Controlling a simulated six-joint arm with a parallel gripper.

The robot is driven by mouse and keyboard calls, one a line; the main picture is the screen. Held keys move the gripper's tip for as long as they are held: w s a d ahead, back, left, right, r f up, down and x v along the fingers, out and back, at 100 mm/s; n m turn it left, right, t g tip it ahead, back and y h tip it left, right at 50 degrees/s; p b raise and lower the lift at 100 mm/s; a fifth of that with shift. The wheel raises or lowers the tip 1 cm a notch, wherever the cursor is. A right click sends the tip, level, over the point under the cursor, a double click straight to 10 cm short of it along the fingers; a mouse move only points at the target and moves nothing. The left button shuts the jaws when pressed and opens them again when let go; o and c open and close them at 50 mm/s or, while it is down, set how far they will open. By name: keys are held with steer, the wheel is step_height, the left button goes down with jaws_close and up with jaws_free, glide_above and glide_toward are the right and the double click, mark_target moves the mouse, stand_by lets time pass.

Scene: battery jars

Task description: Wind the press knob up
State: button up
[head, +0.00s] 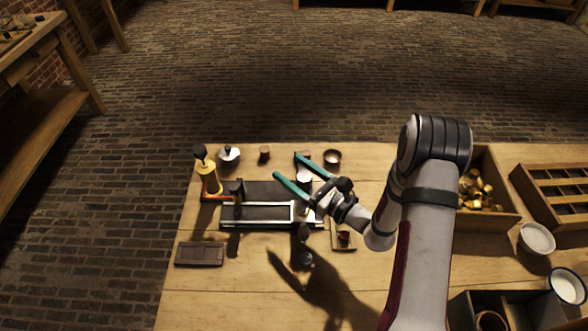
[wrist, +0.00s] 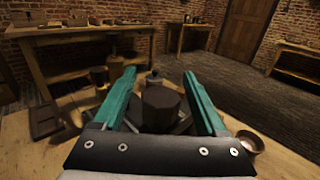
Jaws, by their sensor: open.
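My gripper (head: 287,165) has two teal fingers spread wide apart and pointing to the back left. In the wrist view the open fingers (wrist: 158,82) stand either side of a dark brown, many-sided knob (wrist: 160,102), with a gap on both sides. I take this to be the press knob. In the head view the arm and fingers partly cover that spot over the right part of the black and silver press fixture (head: 262,191). I cannot tell the knob's height there.
A brass bottle (head: 209,180) and a lidded metal jar (head: 229,155) stand at the left. A copper bowl (head: 332,157) lies close beyond the fingers. A wooden box (head: 492,218) with brass pieces stands at the right.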

mark_target(297, 181)
jaws_close()
stand_by(0.4)
steer(key=shift+n+g+y, duration=0.3)
steer(key=shift+g, duration=0.1)
steer(key=n+g+y, duration=0.2)
steer(key=g, duration=0.1)
steer(key=shift+s+a+n+g, duration=0.2)
steer(key=shift+s+n+g, duration=0.1)
steer(key=shift+n, duration=0.1)
steer(key=shift+s+a+n+g+y, duration=0.15)
steer(key=shift+s+n+g, duration=0.25)
steer(key=shift+n+g, duration=1.75)
steer(key=shift+s+d+n+g+y, duration=0.1)
steer(key=shift+s+n+g, duration=0.35)
steer(key=shift+n+g, duration=1.7)
steer(key=shift+s+a+n+g+y, duration=0.15)
steer(key=shift+s+n+g, duration=0.45)
steer(key=shift+g, duration=2.9)
steer(key=shift+w+d+n, duration=0.1)
steer(key=shift+d+n, duration=0.05)
steer(key=shift+n, duration=0.25)
